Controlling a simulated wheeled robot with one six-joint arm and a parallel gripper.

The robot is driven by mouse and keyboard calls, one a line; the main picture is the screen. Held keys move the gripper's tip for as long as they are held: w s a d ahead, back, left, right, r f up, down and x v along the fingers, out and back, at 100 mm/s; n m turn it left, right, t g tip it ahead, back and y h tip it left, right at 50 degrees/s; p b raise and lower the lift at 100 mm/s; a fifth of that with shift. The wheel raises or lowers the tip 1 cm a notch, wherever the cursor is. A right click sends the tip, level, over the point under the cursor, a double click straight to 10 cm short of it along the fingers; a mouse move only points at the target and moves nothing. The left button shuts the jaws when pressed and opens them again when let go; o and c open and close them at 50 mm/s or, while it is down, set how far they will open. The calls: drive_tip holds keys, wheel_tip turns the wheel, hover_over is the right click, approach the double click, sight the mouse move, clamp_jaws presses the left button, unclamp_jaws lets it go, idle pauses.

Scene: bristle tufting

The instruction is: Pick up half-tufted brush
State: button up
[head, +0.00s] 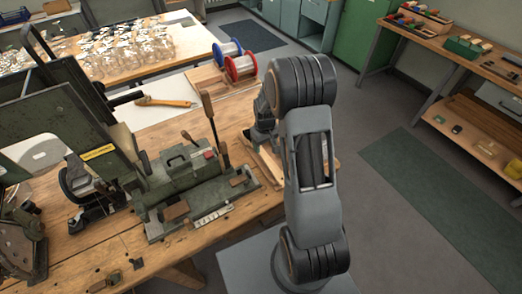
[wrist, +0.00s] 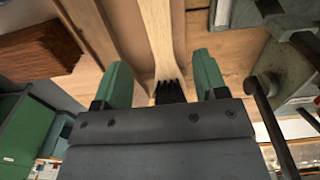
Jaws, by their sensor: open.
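The half-tufted brush (wrist: 158,35) shows in the wrist view as a pale wooden handle with a short row of dark bristle tufts at its near end. My gripper (wrist: 163,72) is open, with one green finger on each side of the brush and a visible gap to it on both sides. The tufted end partly disappears behind the gripper body. In the head view my gripper (head: 262,136) is low over the bench's right edge, beside the tufting machine. My arm hides part of that spot, and I cannot clearly pick out the brush there.
The green tufting machine (head: 185,180) with upright levers stands just left of my gripper. A reddish-brown ridged block (wrist: 38,52) lies left of the brush in the wrist view. Blue and red spools (head: 240,66) stand behind on the wooden bench (head: 150,250). Floor to the right is open.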

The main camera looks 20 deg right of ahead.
sight(265, 155)
drive_tip(key=shift+s+f+p, duration=0.1)
drive_tip(key=shift+f+p, duration=0.7)
drive_tip(key=shift+f, duration=2.4)
drive_tip(key=shift+c, duration=0.5)
drive_tip(key=c, duration=1)
drive_tip(key=shift+o, duration=0.2)
drive_tip(key=shift+r, duration=0.1)
